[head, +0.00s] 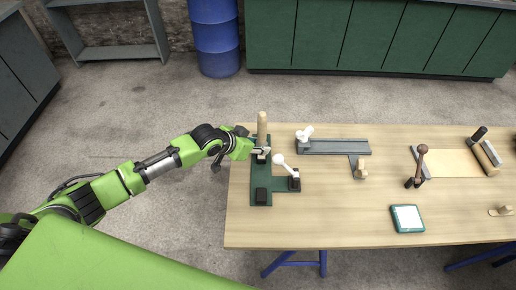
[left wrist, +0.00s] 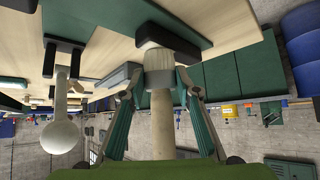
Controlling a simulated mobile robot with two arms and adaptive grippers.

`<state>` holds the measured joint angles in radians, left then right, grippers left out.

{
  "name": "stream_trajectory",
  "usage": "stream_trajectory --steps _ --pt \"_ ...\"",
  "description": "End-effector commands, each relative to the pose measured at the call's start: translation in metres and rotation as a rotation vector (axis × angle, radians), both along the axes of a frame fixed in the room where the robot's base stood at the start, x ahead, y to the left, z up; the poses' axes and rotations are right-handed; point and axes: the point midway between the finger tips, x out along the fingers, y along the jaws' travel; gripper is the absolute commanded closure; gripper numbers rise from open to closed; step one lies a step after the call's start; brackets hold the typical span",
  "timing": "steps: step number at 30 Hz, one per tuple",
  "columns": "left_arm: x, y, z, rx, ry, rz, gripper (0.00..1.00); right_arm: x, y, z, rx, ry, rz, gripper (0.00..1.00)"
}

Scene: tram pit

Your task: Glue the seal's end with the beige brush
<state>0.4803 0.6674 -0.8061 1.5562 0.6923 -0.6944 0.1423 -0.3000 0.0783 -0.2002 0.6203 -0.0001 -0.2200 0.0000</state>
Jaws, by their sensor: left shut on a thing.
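My left gripper (head: 259,150) is shut on the upright beige handle (head: 262,127) of the brush, above the far end of a dark green fixture (head: 279,184). In the left wrist view, the handle (left wrist: 162,125) stands between the two fingers. A paler, wider brush head (left wrist: 158,65) is beyond them, close to a dark block (left wrist: 168,38) on the fixture; I cannot tell whether they touch. I cannot make out the seal's end for certain. A lever with a white knob (head: 278,159) stands just right of the gripper. My right gripper is not in view.
A grey rail fixture (head: 335,147) lies to the right on the wooden table (head: 330,220). Farther right are a brown-knobbed lever (head: 421,158), a beige sheet (head: 448,163) and a tablet (head: 408,218). The table's front middle is clear.

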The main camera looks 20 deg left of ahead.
Motion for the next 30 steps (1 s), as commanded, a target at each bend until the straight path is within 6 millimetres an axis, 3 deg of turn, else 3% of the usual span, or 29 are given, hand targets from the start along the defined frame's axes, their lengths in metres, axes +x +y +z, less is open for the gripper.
stream_trajectory --steps 30 --pt "0.040 0.013 -0.001 0.003 0.003 0.001 0.92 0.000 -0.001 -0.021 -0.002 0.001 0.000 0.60"
